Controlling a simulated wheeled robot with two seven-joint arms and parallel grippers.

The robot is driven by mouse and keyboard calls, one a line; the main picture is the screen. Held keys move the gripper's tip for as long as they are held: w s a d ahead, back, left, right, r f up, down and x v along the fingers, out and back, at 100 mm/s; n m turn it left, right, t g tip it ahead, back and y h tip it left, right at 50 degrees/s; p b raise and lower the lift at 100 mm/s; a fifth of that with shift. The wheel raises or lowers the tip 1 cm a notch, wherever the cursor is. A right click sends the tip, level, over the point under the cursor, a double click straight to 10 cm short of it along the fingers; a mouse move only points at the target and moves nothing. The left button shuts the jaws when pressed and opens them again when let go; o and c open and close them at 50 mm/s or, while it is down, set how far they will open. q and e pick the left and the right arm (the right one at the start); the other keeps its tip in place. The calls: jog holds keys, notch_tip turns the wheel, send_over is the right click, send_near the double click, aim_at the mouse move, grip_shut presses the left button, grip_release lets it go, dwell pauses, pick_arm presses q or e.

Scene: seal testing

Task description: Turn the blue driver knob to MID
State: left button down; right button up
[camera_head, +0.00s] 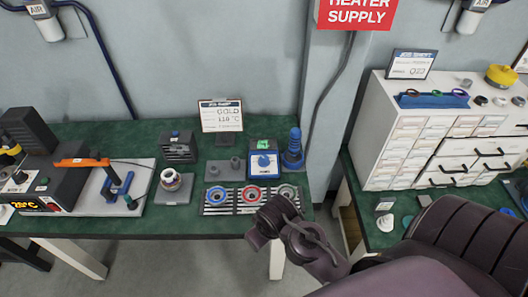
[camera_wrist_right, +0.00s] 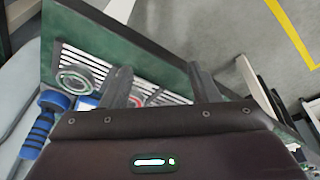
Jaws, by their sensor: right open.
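The ribbed driver (camera_wrist_right: 38,128) also shows at the left of the right wrist view, beside a partly hidden blue part. The knob's setting is too small to read. My right gripper (camera_wrist_right: 160,88) is open and empty above the slotted tray, on the near side of the blue box. In the head view my right wrist hides its fingers. My left gripper is out of view.
The slotted tray (camera_head: 208,208) holds blue, red and grey rings at the bench's front edge. Left are a grey ring stand (camera_head: 173,187), a dark block (camera_head: 179,147) and an orange-handled tool (camera_head: 82,162). A white drawer cabinet (camera_head: 395,140) stands right, past a gap.

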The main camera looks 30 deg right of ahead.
jog(key=w+d+f+m, duration=0.1)
jog(key=w+d, duration=0.2)
jog(key=w, duration=0.2)
jog(key=w+d+f+m+g+h, duration=0.1)
jog(key=w+d, duration=0.3)
jog(key=w, duration=0.1)
jog(key=w+d+f+m, duration=0.1)
jog(key=w+d, duration=0.2)
jog(key=w, duration=0.2)
jog(key=shift+w+d+f+h, duration=0.15)
jog(key=shift+w+d+h, duration=0.05)
jog(key=shift+d+h, duration=0.1)
jog(key=m+g, duration=0.1)
jog(key=m, duration=0.1)
send_near(264, 158)
jog(key=s+f, duration=0.1)
jog(key=f, duration=0.1)
jog(key=s+f, duration=0.1)
jog(key=s, duration=0.1)
jog(key=shift+a+f+p, duration=0.35)
jog(key=shift+f, duration=0.05)
jog(key=shift+m+g+y, duration=0.6)
jog(key=shift+m, duration=0.3)
jog(key=w+r, duration=0.1)
jog(key=w+d+r, duration=0.2)
jog(key=w, duration=0.1)
notch_tip(264, 158, down, 8)
jog(key=b, duration=0.8)
jog(key=shift+d+r, duration=0.1)
jog(key=shift+r, duration=0.05)
